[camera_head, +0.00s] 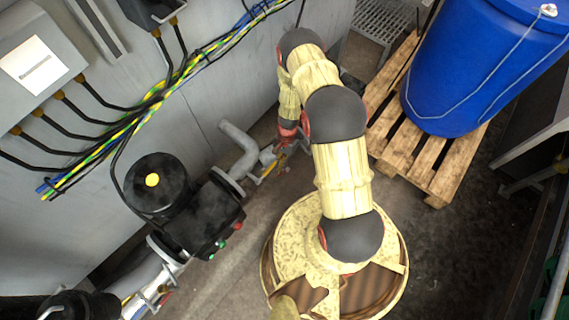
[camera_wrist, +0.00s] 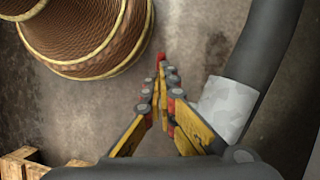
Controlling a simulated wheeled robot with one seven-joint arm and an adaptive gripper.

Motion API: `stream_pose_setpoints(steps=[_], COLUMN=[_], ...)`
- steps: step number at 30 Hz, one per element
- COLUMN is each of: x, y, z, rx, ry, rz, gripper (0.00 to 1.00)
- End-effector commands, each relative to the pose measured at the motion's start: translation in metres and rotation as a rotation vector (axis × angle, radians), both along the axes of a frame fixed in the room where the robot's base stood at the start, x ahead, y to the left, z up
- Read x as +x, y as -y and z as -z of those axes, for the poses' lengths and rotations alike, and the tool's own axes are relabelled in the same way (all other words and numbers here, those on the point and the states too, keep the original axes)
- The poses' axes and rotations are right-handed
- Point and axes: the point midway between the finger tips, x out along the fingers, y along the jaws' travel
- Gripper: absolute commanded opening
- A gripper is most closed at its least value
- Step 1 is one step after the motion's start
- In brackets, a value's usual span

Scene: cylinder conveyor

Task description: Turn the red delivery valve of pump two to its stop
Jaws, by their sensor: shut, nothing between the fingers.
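My gripper (camera_head: 273,168) is low beside the grey pipe (camera_head: 240,150) in the head view, partly hidden by my wrist. In the wrist view my gripper (camera_wrist: 163,88) has its yellow fingers closed together at the tips, with nothing between them. A small red piece (camera_wrist: 161,57) shows just beyond the fingertips; it may be the red valve handle, and I cannot tell whether they touch. The black pump (camera_head: 180,200) with a yellow dot stands left of my gripper. A small red part (camera_head: 166,298) shows by the pipe at the lower left. Which pump is number two is unclear.
A dark pipe with a pale sleeve (camera_wrist: 228,105) runs close to the right of my fingers. A wooden pallet (camera_head: 440,180) carries a blue drum (camera_head: 480,70) at the right. Cables (camera_head: 150,100) run along the grey wall. Another dark pump (camera_head: 75,305) is at the lower left.

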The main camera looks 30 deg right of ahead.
Motion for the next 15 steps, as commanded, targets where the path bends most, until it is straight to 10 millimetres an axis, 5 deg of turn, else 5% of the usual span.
stream_pose_setpoints(steps=[15], x=[-0.013], y=[-0.032], z=[0.026], rx=[0.001], ry=[-0.003], rz=[-0.002], gripper=[0.0])
